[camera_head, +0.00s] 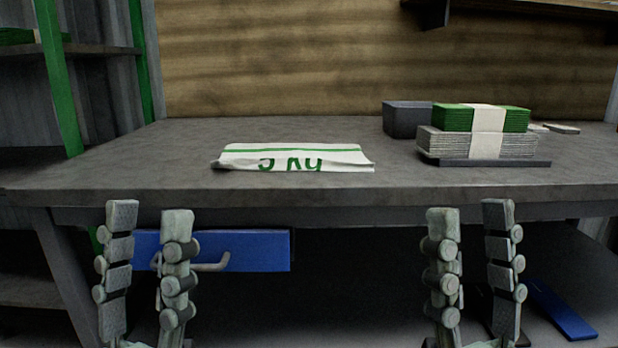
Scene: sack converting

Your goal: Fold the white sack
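The white sack (325,163) lies on the grey table, a little left of the middle and near the front edge. My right gripper (470,212) is in front of the edge, right of and below the sack, also with fingers apart and empty.
A banded stack of green and white sacks (487,146) sits on a dark tray (538,162) at the right. A dark grey bin (404,119) stands behind it. The table (140,165) is clear left of the sack. A blue drawer front with a handle (262,250) shows below the tabletop.

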